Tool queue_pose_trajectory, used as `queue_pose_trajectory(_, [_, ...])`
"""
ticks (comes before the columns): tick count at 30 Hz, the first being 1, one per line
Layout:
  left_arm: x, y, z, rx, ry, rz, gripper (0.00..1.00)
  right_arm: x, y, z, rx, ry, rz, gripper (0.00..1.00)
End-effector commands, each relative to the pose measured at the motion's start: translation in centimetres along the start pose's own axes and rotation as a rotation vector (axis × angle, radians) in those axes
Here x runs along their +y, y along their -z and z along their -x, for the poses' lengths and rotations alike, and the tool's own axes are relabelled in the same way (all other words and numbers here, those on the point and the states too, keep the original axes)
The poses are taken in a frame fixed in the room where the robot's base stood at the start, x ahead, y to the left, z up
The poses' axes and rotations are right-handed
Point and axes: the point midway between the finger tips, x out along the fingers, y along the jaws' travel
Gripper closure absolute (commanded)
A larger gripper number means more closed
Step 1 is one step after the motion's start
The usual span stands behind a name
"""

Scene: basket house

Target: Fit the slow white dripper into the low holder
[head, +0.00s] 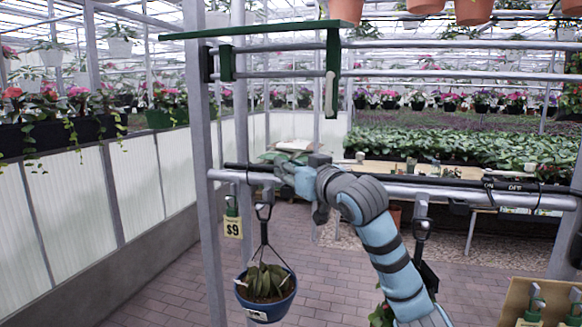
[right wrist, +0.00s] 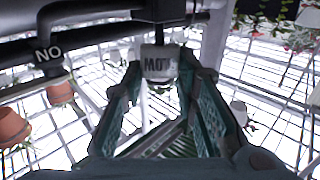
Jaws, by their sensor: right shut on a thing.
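My right gripper (head: 281,167) is up at the dark pipe, with its arm coming from the lower right. In the right wrist view my right gripper (right wrist: 160,80) looks upward, its fingers shut on the white dripper (right wrist: 158,63). The dripper's lettering appears upside down, apparently SLOW. A dark fitting (right wrist: 165,12) on the pipe is just beyond the dripper; I cannot tell whether they touch or whether this is the low holder. In the head view the gripper and wrist largely hide the dripper. My left gripper is not in view.
The dark pipe (right wrist: 85,42) carries ON lettering. A brown board (head: 519,297) with green items is at lower right. The paved floor is open below.

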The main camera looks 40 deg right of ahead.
Motion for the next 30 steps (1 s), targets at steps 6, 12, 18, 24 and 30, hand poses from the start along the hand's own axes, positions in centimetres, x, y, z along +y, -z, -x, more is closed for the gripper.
queue_pose_trajectory(6, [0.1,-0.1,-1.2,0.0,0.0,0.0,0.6,0.0,-1.4,0.0,0.0,0.0,0.001,0.85])
queue_pose_trajectory(12, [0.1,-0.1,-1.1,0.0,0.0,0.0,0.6,0.0,-1.4,0.0,0.0,0.0,0.001,0.85])
queue_pose_trajectory(18, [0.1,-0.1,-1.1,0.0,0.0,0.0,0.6,0.0,-1.4,0.0,0.0,0.0,0.0,0.5])
queue_pose_trajectory(24, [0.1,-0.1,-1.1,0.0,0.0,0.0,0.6,0.0,-1.4,0.0,0.0,0.0,0.0,0.5])
queue_pose_trajectory(30, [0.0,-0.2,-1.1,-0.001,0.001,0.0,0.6,0.1,-1.3,1.4,0.002,-0.003,0.006,0.5])
